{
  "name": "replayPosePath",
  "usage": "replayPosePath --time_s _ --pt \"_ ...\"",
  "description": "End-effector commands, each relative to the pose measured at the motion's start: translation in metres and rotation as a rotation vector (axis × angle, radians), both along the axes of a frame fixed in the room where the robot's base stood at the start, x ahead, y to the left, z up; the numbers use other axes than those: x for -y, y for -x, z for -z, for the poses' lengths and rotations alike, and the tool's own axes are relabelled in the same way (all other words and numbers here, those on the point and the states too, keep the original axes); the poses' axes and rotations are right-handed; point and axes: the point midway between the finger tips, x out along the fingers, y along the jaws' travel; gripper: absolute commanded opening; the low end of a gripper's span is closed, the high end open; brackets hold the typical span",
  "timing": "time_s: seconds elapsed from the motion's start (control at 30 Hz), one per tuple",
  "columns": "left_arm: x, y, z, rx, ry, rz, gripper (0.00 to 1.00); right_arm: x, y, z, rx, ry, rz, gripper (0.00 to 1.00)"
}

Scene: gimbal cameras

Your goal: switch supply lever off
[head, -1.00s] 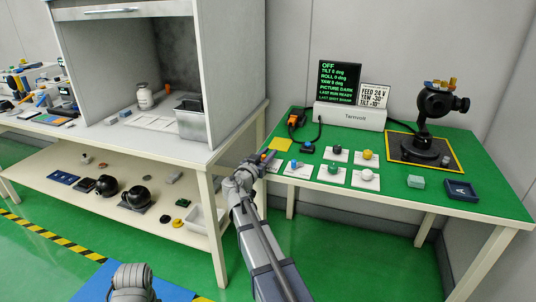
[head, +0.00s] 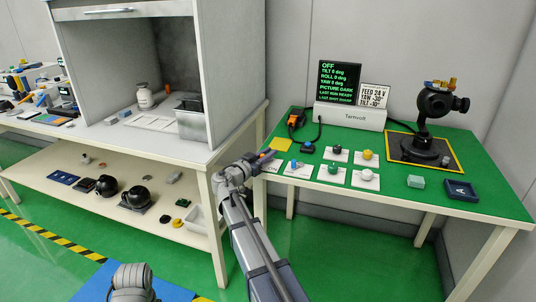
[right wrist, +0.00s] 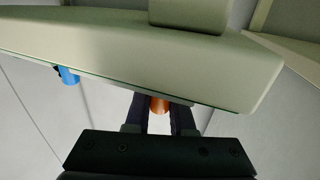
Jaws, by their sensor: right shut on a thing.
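My right gripper (head: 265,158) is at the front left corner of the green bench. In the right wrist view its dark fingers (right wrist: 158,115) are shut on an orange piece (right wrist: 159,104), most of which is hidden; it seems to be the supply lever. A pale plate edge crosses above the fingers there, and a blue knob (right wrist: 68,76) stands out to the left. In the head view the lever is hidden by my gripper. A black screen (head: 339,83) reads OFF in green, with tilt, roll and yaw at 0 deg.
White cards with a blue knob (head: 294,163), a green knob (head: 333,168), a yellow knob (head: 367,154) and others lie right of my gripper. A black gimbal camera (head: 434,105) stands at the bench's back right. A shelved workbench (head: 170,145) stands close on the left.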

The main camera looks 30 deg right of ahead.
Motion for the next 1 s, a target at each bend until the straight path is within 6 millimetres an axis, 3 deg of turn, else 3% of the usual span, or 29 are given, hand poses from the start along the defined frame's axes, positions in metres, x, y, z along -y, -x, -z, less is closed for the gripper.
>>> replayPosePath --time_s 0.3,0.33,0.57,0.83,1.0 --pt "0.0 0.0 0.0 0.0 0.0 0.0 0.0 0.0 -0.001 0.0 0.0 0.001 0.007 0.0" --pt "0.0 0.0 0.0 0.0 0.0 0.0 0.0 0.0 -0.001 0.0 0.0 0.001 0.007 0.25" --pt "0.0 0.0 0.0 0.0 0.0 0.0 0.0 0.0 0.0 0.0 0.0 0.0 0.007 0.51" --pt "0.0 0.0 0.0 0.0 0.0 0.0 0.0 -0.002 0.0 0.0 0.0 0.0 0.006 0.52" --pt "0.0 0.0 0.0 0.0 0.0 0.0 0.0 -0.02 0.008 0.0 0.0 0.0 0.004 0.52"
